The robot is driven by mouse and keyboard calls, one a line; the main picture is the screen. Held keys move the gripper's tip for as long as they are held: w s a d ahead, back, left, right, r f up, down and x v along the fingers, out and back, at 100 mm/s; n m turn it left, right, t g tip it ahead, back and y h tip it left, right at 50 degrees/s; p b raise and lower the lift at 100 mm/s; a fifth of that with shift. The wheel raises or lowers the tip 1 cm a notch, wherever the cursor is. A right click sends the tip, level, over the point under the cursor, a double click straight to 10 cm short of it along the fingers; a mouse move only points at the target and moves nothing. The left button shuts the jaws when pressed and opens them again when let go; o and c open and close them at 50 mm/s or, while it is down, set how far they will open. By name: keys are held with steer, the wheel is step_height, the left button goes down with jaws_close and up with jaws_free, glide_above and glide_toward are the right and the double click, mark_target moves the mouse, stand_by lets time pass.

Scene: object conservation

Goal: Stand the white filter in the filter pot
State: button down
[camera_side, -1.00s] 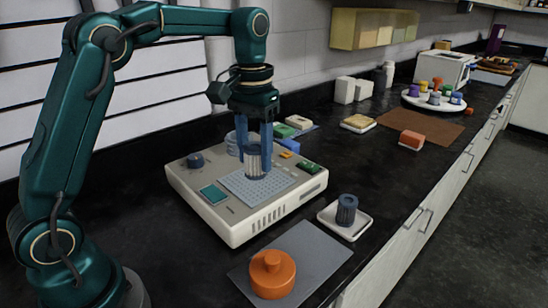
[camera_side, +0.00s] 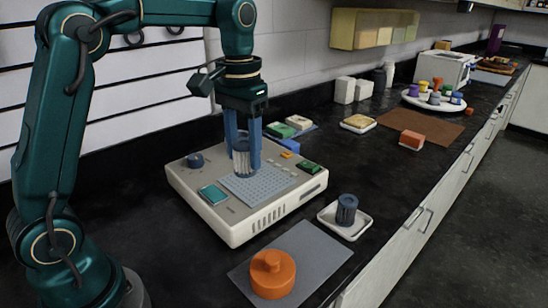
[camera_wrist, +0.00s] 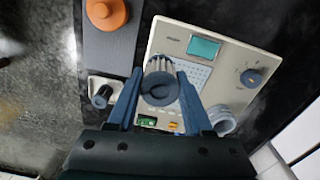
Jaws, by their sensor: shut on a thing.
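My gripper (camera_side: 243,150) is shut on the white filter (camera_side: 241,160), a pale pleated cylinder with grey ends. The filter hangs roughly upright above the pale instrument's perforated plate. In the wrist view the filter (camera_wrist: 159,66) sits between the two blue fingers (camera_wrist: 158,90), its grey end cap toward the camera. A round grey-blue cup, apparently the filter pot (camera_wrist: 222,118), stands at the instrument's edge, to the right of the fingers. The filter is apart from it. In the side view the pot is mostly hidden behind my gripper and the filter.
The pale instrument (camera_side: 240,222) has a knob and buttons. A dark filter (camera_side: 347,208) stands on a white tray (camera_side: 328,219). An orange lid (camera_side: 272,276) lies on a grey mat (camera_side: 318,252). Small boxes lie behind the instrument.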

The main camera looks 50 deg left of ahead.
steer(key=w+f, duration=0.1)
steer(key=f, duration=0.1)
steer(key=w+d+f, duration=0.1)
steer(key=w, duration=0.1)
steer(key=shift+w+f, duration=0.25)
steer(key=shift+f, duration=0.1)
steer(key=d+f, duration=0.2)
steer(key=d, duration=0.1)
steer(key=w+d+f, duration=0.1)
steer(key=d+f, duration=0.1)
steer(key=d, duration=0.2)
steer(key=w+d+f, duration=0.1)
steer(key=d+f, duration=0.2)
steer(key=d, duration=0.1)
steer(key=shift+w, duration=0.15)
steer(key=shift+f, duration=2)
steer(key=shift+f, duration=0.1)
steer(key=shift+c, duration=1.5)
jaws_free()
